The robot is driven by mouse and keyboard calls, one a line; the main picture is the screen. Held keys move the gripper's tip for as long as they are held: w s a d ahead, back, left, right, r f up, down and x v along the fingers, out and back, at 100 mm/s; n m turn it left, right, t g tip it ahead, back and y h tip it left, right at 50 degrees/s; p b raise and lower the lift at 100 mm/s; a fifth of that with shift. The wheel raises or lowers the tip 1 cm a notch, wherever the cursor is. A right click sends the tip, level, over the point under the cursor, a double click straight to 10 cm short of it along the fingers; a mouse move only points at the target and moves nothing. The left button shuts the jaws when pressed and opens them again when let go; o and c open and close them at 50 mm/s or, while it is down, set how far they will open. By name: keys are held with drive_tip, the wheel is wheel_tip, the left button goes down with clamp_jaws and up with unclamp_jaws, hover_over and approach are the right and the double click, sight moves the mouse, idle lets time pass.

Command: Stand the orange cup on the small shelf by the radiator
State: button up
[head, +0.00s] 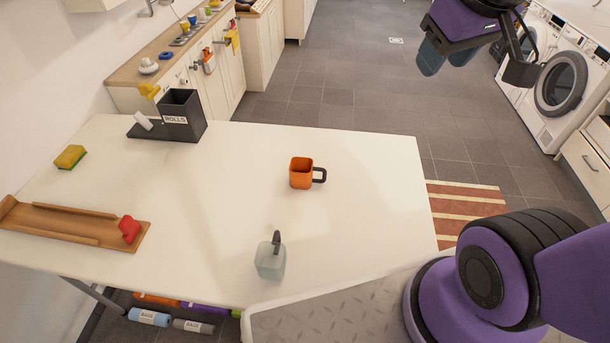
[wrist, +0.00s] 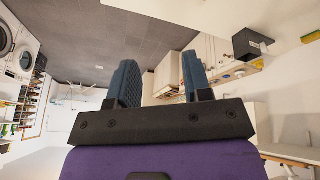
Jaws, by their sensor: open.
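The orange cup (head: 301,173) stands upright on the white table (head: 215,200), with its dark handle pointing right. My gripper (head: 432,59) is at the upper right in the head view, raised and well apart from the cup. In the wrist view my gripper (wrist: 158,85) shows its two blue fingers spread wide with nothing between them. The cup is not in the wrist view. I cannot make out a small shelf or a radiator in either view.
A pale cup with a dark handle (head: 271,258) stands near the table's front edge. A wooden tray (head: 65,224) with a red object (head: 129,229), a yellow sponge (head: 70,156) and a dark ROLLS box (head: 182,114) are at the left. Bare table surrounds the orange cup.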

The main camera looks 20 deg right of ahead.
drive_tip(key=w+d+f+n+g, duration=0.1)
drive_tip(key=w+f+n, duration=0.1)
drive_tip(key=w+f, duration=0.55)
drive_tip(key=n+t+y, duration=0.1)
drive_tip(key=n+y, duration=0.7)
approach(324, 173)
drive_tip(key=f, duration=0.1)
drive_tip(key=x, duration=0.5)
drive_tip(key=shift+f, duration=0.3)
drive_tip(key=shift+w+d+x, duration=0.1)
drive_tip(key=shift+w+x, duration=0.05)
drive_tip(key=shift+x, duration=1.15)
drive_tip(key=shift+w+d+x, duration=0.1)
drive_tip(key=shift+d+x, duration=0.05)
drive_tip(key=shift+x, duration=1.2)
clamp_jaws()
